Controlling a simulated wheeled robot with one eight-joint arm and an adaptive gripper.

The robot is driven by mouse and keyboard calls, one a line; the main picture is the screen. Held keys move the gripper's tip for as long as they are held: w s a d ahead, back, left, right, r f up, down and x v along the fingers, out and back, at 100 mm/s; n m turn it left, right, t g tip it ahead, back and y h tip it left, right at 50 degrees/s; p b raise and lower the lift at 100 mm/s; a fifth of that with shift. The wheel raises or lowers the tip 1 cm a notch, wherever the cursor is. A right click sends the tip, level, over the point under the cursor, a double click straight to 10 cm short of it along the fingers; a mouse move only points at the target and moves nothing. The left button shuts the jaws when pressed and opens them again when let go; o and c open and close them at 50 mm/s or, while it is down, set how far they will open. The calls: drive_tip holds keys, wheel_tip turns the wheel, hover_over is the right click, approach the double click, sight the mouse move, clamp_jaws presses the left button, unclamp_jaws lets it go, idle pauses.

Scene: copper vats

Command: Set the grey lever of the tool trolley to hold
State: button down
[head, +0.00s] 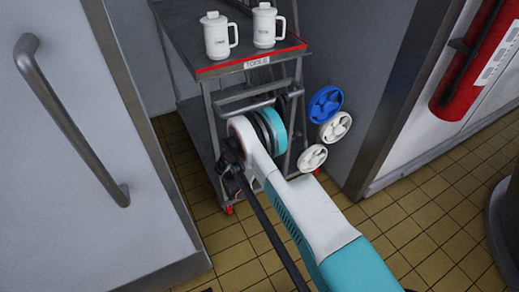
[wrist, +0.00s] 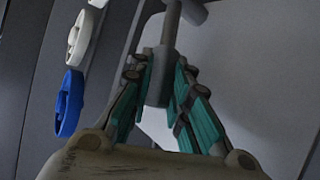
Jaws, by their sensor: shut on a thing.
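The tool trolley (head: 212,130) is a grey metal frame with a red-edged top and a TOOLS label, in the upper middle of the head view. In the wrist view the grey lever (wrist: 159,88) has a thick cylindrical grip on a thinner stem. My gripper (wrist: 160,72), with teal-padded fingers, is closed around this grip, one finger on each side. In the head view my arm covers the gripper and most of the trolley's front, so the lever cannot be made out there. No position marking for hold is readable.
Two white mugs (head: 217,36) (head: 264,26) stand on the trolley top. A blue handwheel (head: 325,104) and two white ones (head: 335,127) (head: 312,158) are right of the trolley. A grey cabinet with a bar handle (head: 70,125) is at left, a red extinguisher (head: 478,55) at right. Tiled floor is open at lower right.

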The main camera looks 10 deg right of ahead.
drive_tip(key=shift+a, duration=0.1)
idle(0.3)
drive_tip(key=c, duration=1.8)
unclamp_jaws()
drive_tip(key=shift+s, duration=0.1)
drive_tip(key=v, duration=1.2)
drive_tip(key=shift+a, duration=0.1)
